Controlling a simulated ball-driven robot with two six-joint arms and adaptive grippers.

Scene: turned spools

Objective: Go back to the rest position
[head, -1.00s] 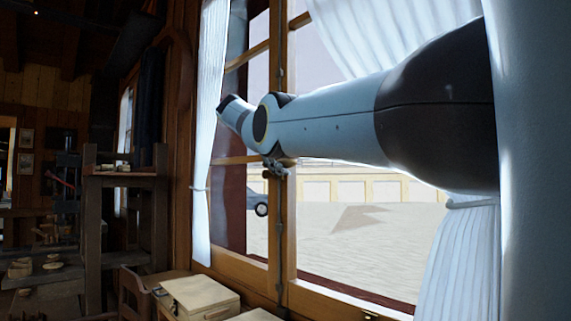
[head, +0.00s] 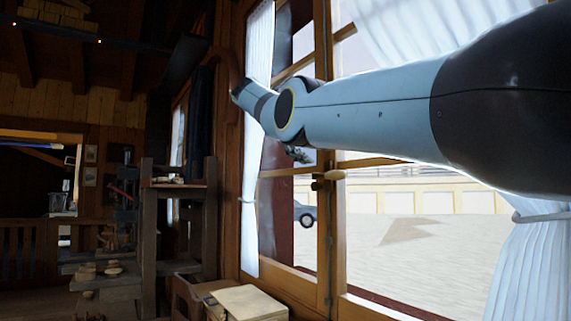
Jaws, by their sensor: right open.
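My right arm comes in from the right edge and reaches across the window, its pale blue links and dark sleeve filling the upper right. Its elbow joint is bent, and the forearm's far end is turned away from me. My right gripper (head: 299,155) shows only as a small dark part just below the arm, in front of the window; most of it is hidden behind the arm. I see nothing held in it. My left gripper is not in view.
The window (head: 328,230) with white curtains (head: 256,180) stands close behind my arm. A pale box (head: 248,302) lies below the window. A dark wooden rack (head: 150,225) and a shelf (head: 105,285) with turned wooden pieces stand at the left.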

